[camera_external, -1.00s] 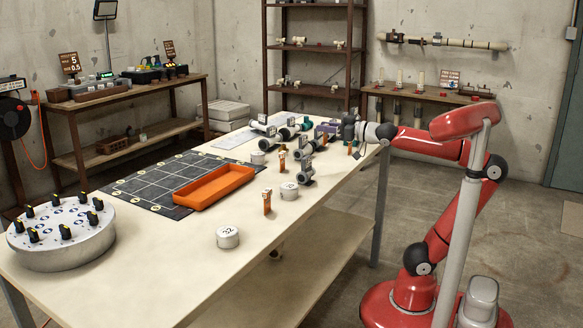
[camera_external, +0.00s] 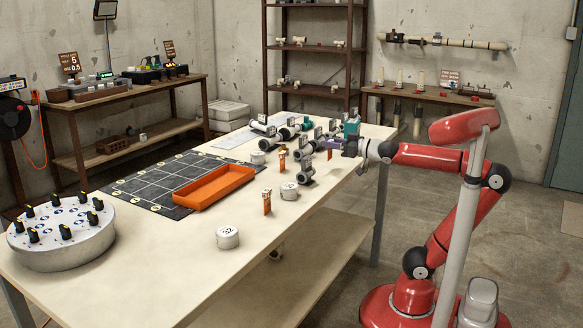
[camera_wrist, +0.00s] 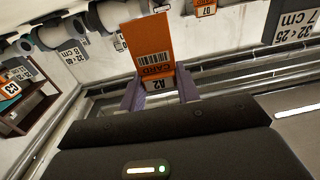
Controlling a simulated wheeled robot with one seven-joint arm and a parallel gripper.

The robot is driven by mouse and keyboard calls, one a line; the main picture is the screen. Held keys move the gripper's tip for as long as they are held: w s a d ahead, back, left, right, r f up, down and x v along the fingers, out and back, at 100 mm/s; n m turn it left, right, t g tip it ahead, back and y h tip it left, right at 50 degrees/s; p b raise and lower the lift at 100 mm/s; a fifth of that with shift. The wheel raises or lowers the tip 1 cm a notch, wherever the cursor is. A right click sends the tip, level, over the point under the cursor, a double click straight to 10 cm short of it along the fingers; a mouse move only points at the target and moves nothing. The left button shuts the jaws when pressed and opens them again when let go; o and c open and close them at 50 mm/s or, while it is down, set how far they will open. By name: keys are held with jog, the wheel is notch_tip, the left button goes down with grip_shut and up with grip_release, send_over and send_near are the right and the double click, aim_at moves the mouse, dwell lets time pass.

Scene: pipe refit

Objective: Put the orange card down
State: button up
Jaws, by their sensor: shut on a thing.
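The orange card (camera_wrist: 152,45) is in my gripper (camera_wrist: 160,92). In the outside view my gripper (camera_external: 329,143) is low over the far right part of the table, beside the pipe fittings. A small orange patch under the fingers looks like the card (camera_external: 329,154). I cannot tell whether its lower edge touches the table.
Several pipe fittings (camera_external: 307,165) stand close by on the table (camera_external: 300,240). Other orange cards stand upright (camera_external: 266,201) nearer the front, with white round weights (camera_external: 228,237) near them. An orange tray (camera_external: 215,187) lies on a dark grid mat (camera_external: 130,190).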

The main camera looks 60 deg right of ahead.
aim_at(331, 153)
jog(key=shift+f+b, duration=0.35)
jog(key=shift+f, duration=1.4)
jog(key=shift+f, duration=0.15)
jog(key=o, duration=0.9)
jog(key=shift+o, duration=0.2)
jog(key=shift+s, duration=0.1)
jog(key=s, duration=0.6)
jog(key=shift+d+r, duration=0.1)
jog(key=shift+r, duration=0.25)
jog(key=shift+o, duration=0.5)
jog(key=shift+s+f, duration=0.1)
jog(key=shift+s, duration=0.7)
